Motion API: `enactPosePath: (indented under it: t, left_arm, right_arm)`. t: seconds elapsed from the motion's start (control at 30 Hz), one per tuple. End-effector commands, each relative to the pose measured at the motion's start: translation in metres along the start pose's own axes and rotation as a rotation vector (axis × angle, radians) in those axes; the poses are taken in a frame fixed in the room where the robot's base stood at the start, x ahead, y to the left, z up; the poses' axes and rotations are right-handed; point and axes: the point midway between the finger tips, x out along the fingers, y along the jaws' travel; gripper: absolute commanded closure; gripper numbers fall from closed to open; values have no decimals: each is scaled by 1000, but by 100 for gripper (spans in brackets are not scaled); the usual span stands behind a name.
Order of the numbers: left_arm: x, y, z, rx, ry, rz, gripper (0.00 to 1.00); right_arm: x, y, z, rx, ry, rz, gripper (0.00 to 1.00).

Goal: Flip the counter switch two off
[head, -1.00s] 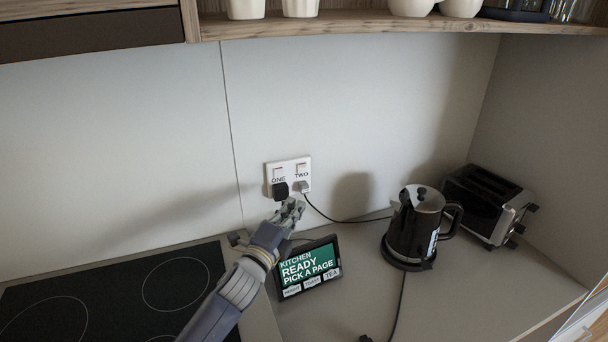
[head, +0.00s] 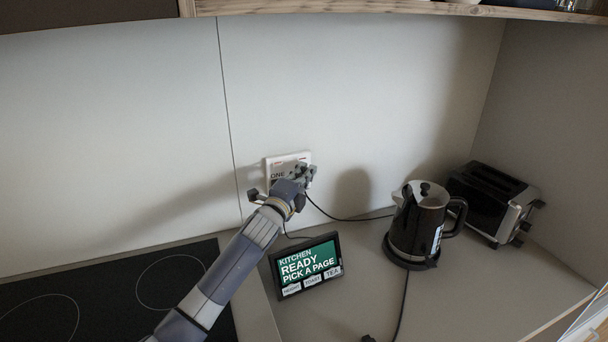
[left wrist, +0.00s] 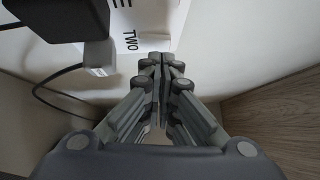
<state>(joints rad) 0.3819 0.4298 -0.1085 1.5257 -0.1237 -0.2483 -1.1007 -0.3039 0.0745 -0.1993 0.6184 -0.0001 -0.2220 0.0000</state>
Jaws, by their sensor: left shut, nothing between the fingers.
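The white double socket panel (head: 274,164) is on the back wall, with the label ONE showing and TWO mostly hidden behind my left gripper in the head view. My left gripper (head: 305,170) is shut and empty, in front of the panel's right half. In the left wrist view the shut fingertips (left wrist: 161,60) are just below the white switch two (left wrist: 153,42), beside the label TWO; I cannot tell whether they touch it. A grey plug (left wrist: 100,58) and a black plug (left wrist: 62,18) sit in the sockets. The right gripper is not in view.
A tablet (head: 307,266) reading KITCHEN READY stands on the counter below the panel. A black kettle (head: 416,228) and a toaster (head: 488,205) are to the right. A cable runs from the panel towards the kettle. A cooktop (head: 110,295) is at the left.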

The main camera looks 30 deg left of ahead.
Motion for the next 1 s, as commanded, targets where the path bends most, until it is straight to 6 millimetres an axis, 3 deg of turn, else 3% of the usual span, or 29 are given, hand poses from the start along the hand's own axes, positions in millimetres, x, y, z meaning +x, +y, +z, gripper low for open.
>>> enactPosePath:
  t: [0.47,0.77,0.83,1.0]
  left_arm:
    - [4,-1,5,-2,0,1,100]
    - [11,-13,12,-71,0,72,100]
    - [11,-5,11,-78,0,75,100]
    - [11,-5,12,-77,-1,73,100]
  right_arm:
    - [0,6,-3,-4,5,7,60]
    - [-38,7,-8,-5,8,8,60]
    - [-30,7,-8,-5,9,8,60]
    - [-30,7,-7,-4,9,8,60]
